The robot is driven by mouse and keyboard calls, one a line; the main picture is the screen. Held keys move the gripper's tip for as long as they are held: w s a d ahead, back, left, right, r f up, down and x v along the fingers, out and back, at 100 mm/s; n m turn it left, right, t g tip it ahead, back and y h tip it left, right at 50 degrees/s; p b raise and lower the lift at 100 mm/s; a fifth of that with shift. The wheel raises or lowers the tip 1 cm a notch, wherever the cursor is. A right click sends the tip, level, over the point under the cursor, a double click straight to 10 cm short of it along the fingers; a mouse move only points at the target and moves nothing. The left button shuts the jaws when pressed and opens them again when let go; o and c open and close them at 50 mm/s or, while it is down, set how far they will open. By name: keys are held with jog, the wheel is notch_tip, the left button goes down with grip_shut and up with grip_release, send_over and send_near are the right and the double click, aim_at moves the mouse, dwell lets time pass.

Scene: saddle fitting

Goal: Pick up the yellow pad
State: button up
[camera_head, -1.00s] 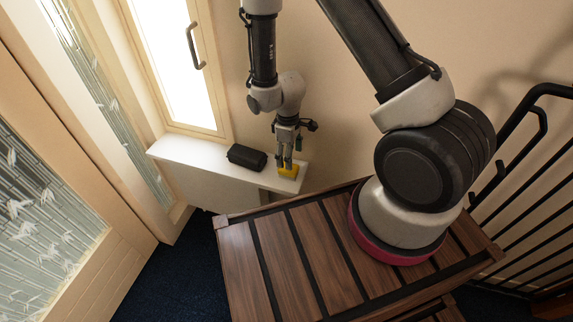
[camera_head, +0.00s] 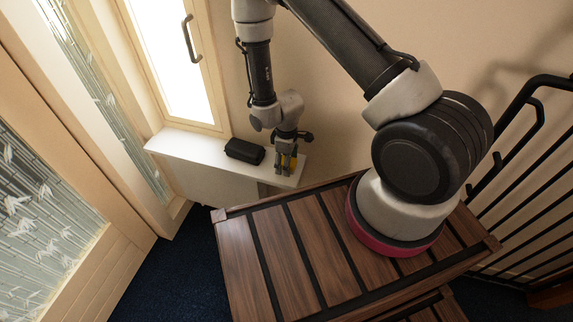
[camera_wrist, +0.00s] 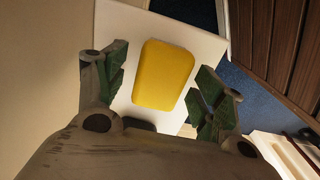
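The yellow pad (camera_wrist: 165,75) is a rounded block seen against the white ledge in the wrist view. In the head view, the yellow pad (camera_head: 293,163) shows partly behind my fingers, near the ledge's right end. My gripper (camera_wrist: 163,78) is open, with its green-lined fingers on either side of the pad in the picture. A gap shows between the pad and each finger. In the head view, my gripper (camera_head: 285,168) is over the ledge's right end. I cannot tell exactly how far the fingertips reach down beside the pad.
The white ledge (camera_head: 200,150) runs below the bright window. A black case (camera_head: 244,151) lies on it, left of the pad. A wooden slatted surface (camera_head: 290,250) is in front, and a black railing (camera_head: 530,180) stands at the right. Dark blue carpet (camera_head: 165,275) lies below.

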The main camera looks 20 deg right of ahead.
jog(key=c, duration=1)
jog(key=shift+r, duration=0.15)
notch_tip(320, 180, up, 10)
jog(key=shift+f, duration=0.15)
jog(key=shift+o, duration=1)
jog(key=shift+c, duration=0.4)
